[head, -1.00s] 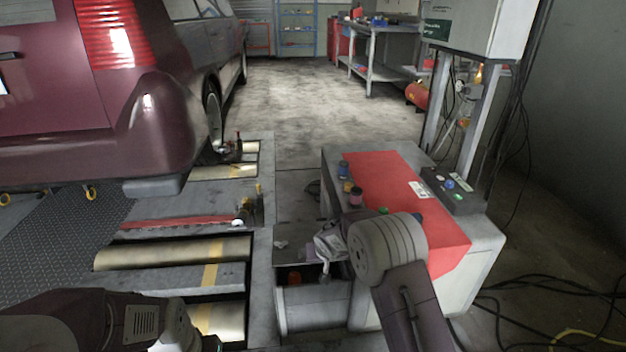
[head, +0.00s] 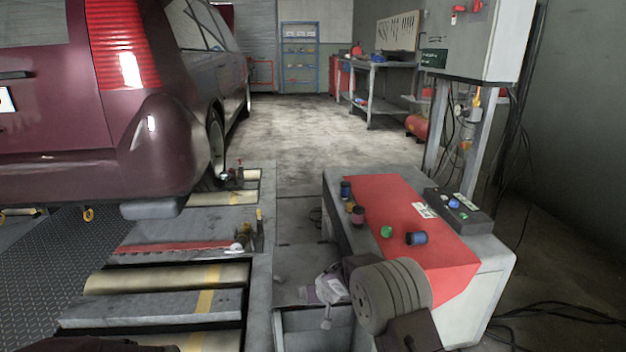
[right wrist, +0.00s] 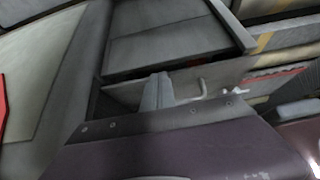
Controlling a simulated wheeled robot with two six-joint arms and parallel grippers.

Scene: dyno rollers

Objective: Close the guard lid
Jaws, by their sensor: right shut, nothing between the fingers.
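My right gripper (head: 326,304) is shut and empty, at the lower middle of the head view over a grey floor-level box (head: 318,330). Its closed fingers also show in the right wrist view (right wrist: 158,90). A flat grey panel (right wrist: 232,73) with a small bent handle (right wrist: 203,87) lies just beyond the fingertips there; it looks like the guard lid, but its angle is hard to tell. A framed grey recess (right wrist: 165,45) is above it in that view. Whether the fingers touch the panel is unclear. My left gripper is out of view.
A red-topped cabinet (head: 385,200) with several coloured spools stands right of the box. A control box (head: 458,210) sits on its far edge. Rollers (head: 165,278) and a maroon car (head: 100,140) are at left. The floor behind is clear.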

